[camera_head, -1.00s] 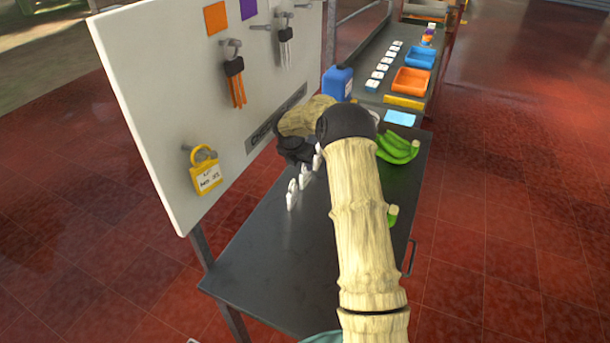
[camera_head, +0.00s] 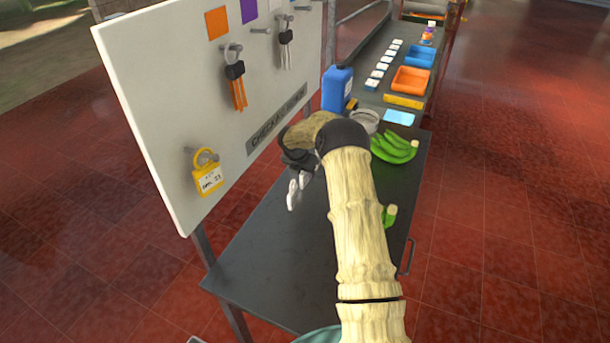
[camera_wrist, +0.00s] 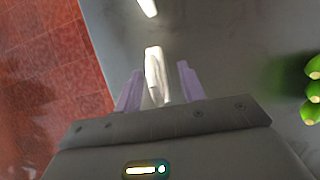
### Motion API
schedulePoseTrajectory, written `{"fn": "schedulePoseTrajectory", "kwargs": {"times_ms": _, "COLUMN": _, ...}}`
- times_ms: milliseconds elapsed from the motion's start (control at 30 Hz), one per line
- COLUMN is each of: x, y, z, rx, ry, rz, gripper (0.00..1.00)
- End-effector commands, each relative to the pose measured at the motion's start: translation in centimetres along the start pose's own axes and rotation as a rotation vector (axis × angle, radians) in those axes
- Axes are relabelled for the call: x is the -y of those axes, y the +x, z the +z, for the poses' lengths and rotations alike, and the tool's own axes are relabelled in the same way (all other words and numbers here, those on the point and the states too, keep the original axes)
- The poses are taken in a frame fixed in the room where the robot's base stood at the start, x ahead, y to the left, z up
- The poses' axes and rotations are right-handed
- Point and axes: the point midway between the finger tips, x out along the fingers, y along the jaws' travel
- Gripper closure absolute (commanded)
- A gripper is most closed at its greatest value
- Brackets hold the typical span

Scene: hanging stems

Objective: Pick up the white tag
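Another white piece (camera_wrist: 147,7) lies further ahead at the top edge. In the head view two white pieces, a nearer one (camera_head: 293,194) and one beside it (camera_head: 304,179), stand on the dark table (camera_head: 275,255) just below my dark gripper. My fingertips are hard to make out there.
A white board (camera_head: 160,120) with hooks, hanging keys (camera_head: 235,85) and a yellow padlock (camera_head: 207,178) stands to the left. The table's front is clear.

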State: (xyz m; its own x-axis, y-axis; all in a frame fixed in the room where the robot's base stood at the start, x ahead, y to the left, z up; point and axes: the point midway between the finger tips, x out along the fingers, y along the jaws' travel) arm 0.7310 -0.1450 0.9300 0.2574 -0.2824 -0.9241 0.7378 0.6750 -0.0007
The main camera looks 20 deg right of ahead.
Motion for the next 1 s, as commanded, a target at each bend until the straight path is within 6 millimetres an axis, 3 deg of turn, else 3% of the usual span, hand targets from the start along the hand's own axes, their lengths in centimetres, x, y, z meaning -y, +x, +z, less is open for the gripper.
{"fn": "schedulePoseTrajectory", "kwargs": {"times_ms": 433, "x": -0.01, "y": -0.03, "z": 0.00, "rx": 0.000, "ry": 0.000, "rz": 0.000, "gripper": 0.60}}
{"fn": "schedulePoseTrajectory", "kwargs": {"times_ms": 633, "x": -0.02, "y": -0.03, "z": 0.00, "rx": 0.000, "ry": 0.000, "rz": 0.000, "gripper": 0.97}}
{"fn": "schedulePoseTrajectory", "kwargs": {"times_ms": 667, "x": -0.02, "y": -0.03, "z": 0.00, "rx": 0.000, "ry": 0.000, "rz": 0.000, "gripper": 1.00}}
{"fn": "schedulePoseTrajectory", "kwargs": {"times_ms": 1000, "x": -0.03, "y": -0.27, "z": 0.12, "rx": 0.001, "ry": 0.001, "rz": 0.001, "gripper": 1.00}}
